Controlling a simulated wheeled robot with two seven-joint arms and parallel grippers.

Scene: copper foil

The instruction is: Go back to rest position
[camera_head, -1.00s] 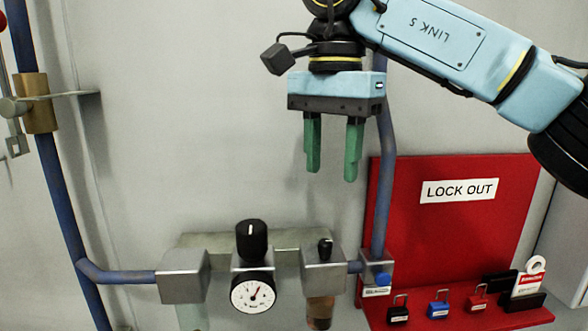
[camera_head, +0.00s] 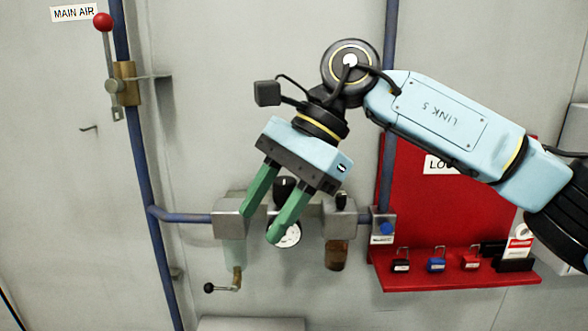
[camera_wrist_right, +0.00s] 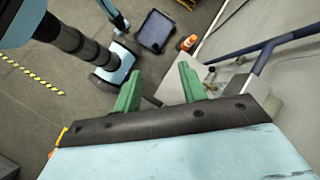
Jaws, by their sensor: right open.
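My right gripper (camera_head: 262,214) has two green fingers, spread apart with nothing between them. In the head view it hangs tilted down and to the left, in front of the air regulator unit (camera_head: 340,217), and partly covers the unit's gauge (camera_head: 290,237) and black knob. The right wrist view shows the same open fingers (camera_wrist_right: 158,82), with floor and wall beyond them. My left gripper is not in view.
A red lock out board (camera_head: 420,215) with several padlocks (camera_head: 437,264) stands right of the regulator. A blue pipe (camera_head: 148,180) carries a red-knobbed lever valve (camera_head: 104,24) at left. The wrist view shows an orange cone (camera_wrist_right: 188,42) on the floor.

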